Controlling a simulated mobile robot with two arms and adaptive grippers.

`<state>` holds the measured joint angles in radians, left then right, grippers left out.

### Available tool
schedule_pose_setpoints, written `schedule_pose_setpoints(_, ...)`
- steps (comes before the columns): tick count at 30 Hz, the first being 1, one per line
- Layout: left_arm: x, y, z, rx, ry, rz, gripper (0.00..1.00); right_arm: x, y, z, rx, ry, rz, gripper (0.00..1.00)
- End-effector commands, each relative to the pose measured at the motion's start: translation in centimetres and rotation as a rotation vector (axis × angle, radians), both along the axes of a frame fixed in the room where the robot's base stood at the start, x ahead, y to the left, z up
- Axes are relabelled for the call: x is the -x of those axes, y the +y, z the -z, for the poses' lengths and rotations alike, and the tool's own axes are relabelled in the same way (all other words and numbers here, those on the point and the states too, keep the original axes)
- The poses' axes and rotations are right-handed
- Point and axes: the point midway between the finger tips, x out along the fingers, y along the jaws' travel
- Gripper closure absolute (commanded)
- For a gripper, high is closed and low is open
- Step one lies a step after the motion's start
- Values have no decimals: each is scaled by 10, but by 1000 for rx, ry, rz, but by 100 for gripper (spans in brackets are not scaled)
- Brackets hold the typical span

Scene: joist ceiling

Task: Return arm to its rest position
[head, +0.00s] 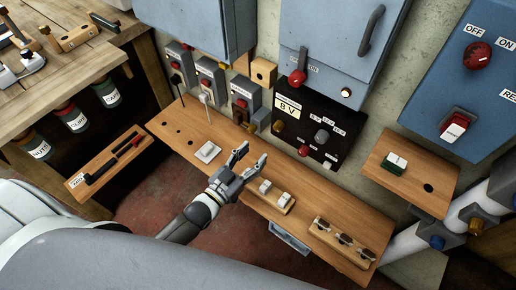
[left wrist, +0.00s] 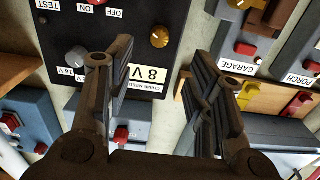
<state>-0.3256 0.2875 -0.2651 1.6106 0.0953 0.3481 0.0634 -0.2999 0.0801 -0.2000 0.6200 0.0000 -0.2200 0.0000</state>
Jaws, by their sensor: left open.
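My left gripper (head: 246,158) is open and empty in the head view, above the narrow wooden shelf (head: 225,176) in the middle. Its arm comes in from the lower left. In the left wrist view, the two fingers of the left gripper (left wrist: 150,75) are spread apart with nothing between them. Past them shows the black panel with the "8 V" label (left wrist: 149,75). My right gripper is in neither view.
The shelf holds a white switch plate (head: 207,152), a block with white rockers (head: 276,196) and a block with dark toggles (head: 343,240). Blue-grey cabinets (head: 335,45) and the black panel (head: 315,128) stand behind. A wooden workbench (head: 75,65) is at upper left.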

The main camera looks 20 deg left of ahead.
Motion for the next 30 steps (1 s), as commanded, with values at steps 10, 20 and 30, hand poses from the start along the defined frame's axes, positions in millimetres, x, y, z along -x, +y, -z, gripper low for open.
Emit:
schedule_pose_setpoints(10,2,1,-1,0,-1,0,51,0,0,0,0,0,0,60)
schedule_pose_setpoints(20,3,3,15,-11,33,-8,51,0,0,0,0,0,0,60)
schedule_pose_setpoints(30,80,39,214,-164,538,-95,51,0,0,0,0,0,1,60)
